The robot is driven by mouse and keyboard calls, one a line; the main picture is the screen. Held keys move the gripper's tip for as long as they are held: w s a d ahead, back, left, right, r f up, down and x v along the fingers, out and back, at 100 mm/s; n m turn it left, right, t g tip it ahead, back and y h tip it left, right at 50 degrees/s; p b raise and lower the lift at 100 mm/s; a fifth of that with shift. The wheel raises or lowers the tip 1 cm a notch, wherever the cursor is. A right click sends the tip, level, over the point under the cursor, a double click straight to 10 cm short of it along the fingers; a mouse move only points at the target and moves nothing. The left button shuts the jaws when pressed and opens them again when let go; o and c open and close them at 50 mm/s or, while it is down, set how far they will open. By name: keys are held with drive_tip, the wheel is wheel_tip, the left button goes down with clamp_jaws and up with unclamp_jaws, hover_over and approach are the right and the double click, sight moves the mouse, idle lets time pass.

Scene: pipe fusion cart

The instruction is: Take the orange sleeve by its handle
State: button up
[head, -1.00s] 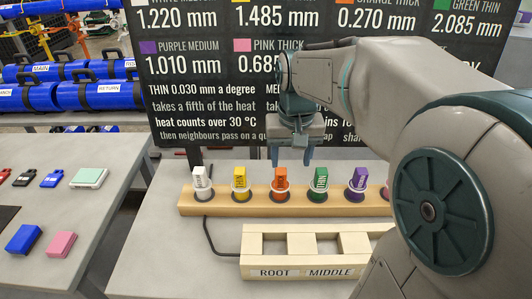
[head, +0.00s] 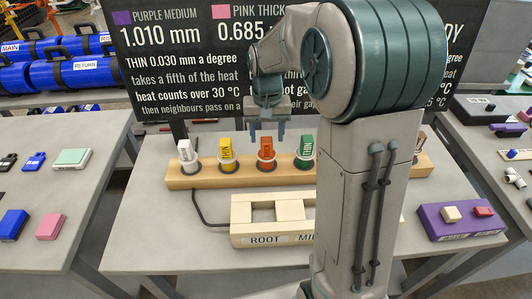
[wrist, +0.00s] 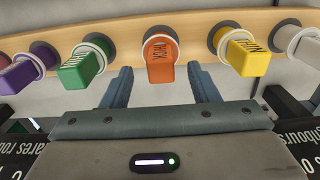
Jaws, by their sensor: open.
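The orange sleeve (head: 266,149) stands upright in the long wooden rack, with its block-shaped handle on top. In the wrist view the orange sleeve (wrist: 160,62) shows its lettered handle centred beyond and between my fingers. My gripper (head: 267,139) is open and empty, just above or behind the orange handle; the head view does not settle the depth. In the wrist view my gripper (wrist: 162,82) has its two blue-grey fingers apart, one to each side of the orange handle, not touching it.
The rack (head: 208,181) also holds white (head: 186,153), yellow (head: 226,152) and green (head: 305,151) sleeves; the wrist view shows a purple one (wrist: 28,68). A wooden tray labelled ROOT (head: 242,229) lies in front. My arm hides the rack's right part. A black board (head: 200,75) stands behind.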

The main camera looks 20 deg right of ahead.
sight(266, 140)
drive_tip(key=shift+w+f+p, duration=0.15)
drive_tip(key=shift+f+p, duration=0.15)
drive_tip(key=shift+f, duration=1.1)
drive_tip(key=shift+w+f+p, duration=0.15)
drive_tip(key=shift+f+p, duration=0.1)
drive_tip(key=shift+f, duration=1.1)
drive_tip(key=c, duration=1.1)
